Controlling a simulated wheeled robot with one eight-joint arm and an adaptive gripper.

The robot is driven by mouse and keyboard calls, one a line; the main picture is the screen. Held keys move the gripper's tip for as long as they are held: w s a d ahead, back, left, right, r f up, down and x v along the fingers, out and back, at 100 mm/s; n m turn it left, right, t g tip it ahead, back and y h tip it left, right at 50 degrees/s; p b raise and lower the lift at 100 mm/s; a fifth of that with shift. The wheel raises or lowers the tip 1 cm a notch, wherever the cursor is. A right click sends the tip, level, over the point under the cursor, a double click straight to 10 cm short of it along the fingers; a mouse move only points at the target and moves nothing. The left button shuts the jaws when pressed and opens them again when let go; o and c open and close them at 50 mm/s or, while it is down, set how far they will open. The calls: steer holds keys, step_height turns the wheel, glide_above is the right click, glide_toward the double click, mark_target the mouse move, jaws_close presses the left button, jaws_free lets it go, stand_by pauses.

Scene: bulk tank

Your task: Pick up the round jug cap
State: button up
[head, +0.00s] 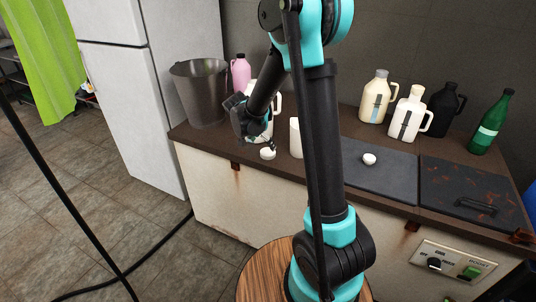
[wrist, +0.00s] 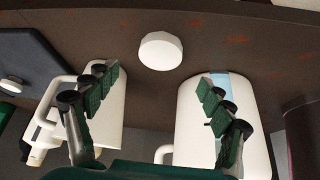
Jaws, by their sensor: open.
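A round white cap (head: 268,153) lies flat near the counter's front edge, just below my gripper (head: 269,146) in the head view. In the wrist view the white cap (wrist: 161,51) is unobstructed, above and between the fingertips of my gripper (wrist: 160,95). The fingers are spread apart with nothing between them, and the cap is beyond their tips. A second small round white piece (head: 369,159) lies on a dark grey mat to the right; it also shows at the wrist view's left edge (wrist: 12,85).
A white cylindrical container (head: 295,138) and a white jug (wrist: 203,100) flank the cap closely. A dark bucket (head: 199,95) and pink bottle (head: 241,73) stand left. Several jugs and a green bottle (head: 490,123) stand right. The counter's front edge (head: 235,160) is close to the cap.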

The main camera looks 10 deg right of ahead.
mark_target(268, 151)
steer(key=shift+x, duration=3.2)
steer(key=c, duration=0.9)
steer(key=shift+r, duration=0.1)
